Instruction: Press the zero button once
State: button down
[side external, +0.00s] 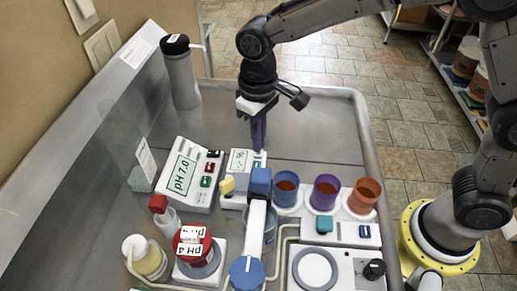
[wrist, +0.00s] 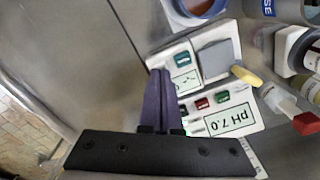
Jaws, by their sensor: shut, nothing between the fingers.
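A small white scale (side external: 234,186) with a display stands right of the pH meter (side external: 186,176), which reads "pH 7.0". In the wrist view the scale has a grey plate (wrist: 213,60), a small display (wrist: 186,82) and a teal button (wrist: 182,58). Any lettering on the button is too small to read. My gripper (side external: 258,148) points down with its purple fingers shut and empty, over the back right end of the scale. In the wrist view the fingertips (wrist: 160,72) are close to the teal button; I cannot tell whether they touch the scale.
Three cups, blue (side external: 286,190), purple (side external: 325,193) and orange (side external: 364,196), stand right of the scale. A blue-topped post (side external: 260,182) stands in front. A grey cylinder (side external: 181,75) is at the back left. The tray floor behind the devices is clear.

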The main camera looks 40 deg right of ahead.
jog(key=shift+f, duration=0.75)
jog(key=shift+r, duration=3.05)
